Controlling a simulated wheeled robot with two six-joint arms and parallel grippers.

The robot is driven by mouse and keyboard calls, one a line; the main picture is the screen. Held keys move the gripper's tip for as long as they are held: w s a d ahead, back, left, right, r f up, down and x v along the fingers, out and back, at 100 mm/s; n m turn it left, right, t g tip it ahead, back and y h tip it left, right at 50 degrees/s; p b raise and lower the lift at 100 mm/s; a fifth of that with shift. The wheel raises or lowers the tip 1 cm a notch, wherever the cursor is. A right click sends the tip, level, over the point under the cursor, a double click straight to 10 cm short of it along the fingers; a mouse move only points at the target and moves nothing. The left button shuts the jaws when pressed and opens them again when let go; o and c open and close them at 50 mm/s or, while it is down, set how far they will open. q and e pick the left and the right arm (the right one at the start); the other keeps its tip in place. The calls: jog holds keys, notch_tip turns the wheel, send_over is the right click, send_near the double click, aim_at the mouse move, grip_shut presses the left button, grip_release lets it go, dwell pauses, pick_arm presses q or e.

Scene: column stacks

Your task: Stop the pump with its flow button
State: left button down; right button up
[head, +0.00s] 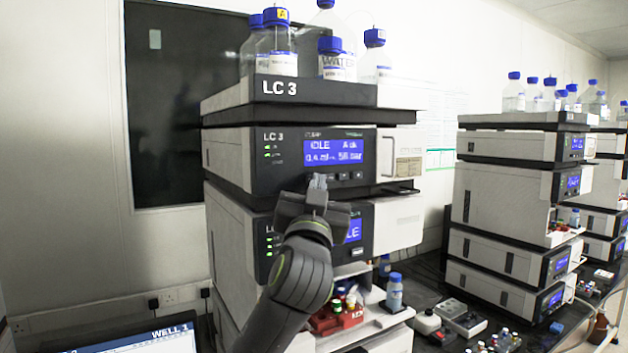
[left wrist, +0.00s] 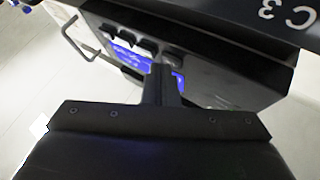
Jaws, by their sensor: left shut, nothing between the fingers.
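The pump (head: 288,160) is the upper LC 3 module, with a lit blue display (head: 333,151) that seems to read IDLE above a pressure near 58 bar. A row of small dark buttons (head: 345,176) sits below the display; their labels are too small to read. My left gripper (head: 317,181) is shut and empty, its fingertips just in front of the left end of that row. In the left wrist view the pump front appears upside down, and the fingertips (left wrist: 163,72) point at the end button (left wrist: 172,58). I cannot tell whether they touch it. My right gripper is out of view.
Capped bottles (head: 336,58) stand in the tray on top of the stack. A second module (head: 384,226) sits below the pump, partly behind my gripper. A red vial rack (head: 335,318) and a blue-capped bottle (head: 394,293) stand lower down. More stacks are at right.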

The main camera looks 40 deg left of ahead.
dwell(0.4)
pick_arm(q)
jog(key=shift+s+d, duration=0.25)
jog(key=shift+d, duration=0.5)
jog(key=d, duration=0.1)
jog(key=s+d, duration=0.1)
jog(key=d, duration=0.1)
jog(key=s+d, duration=0.1)
jog(key=shift+d, duration=0.25)
dwell(0.7)
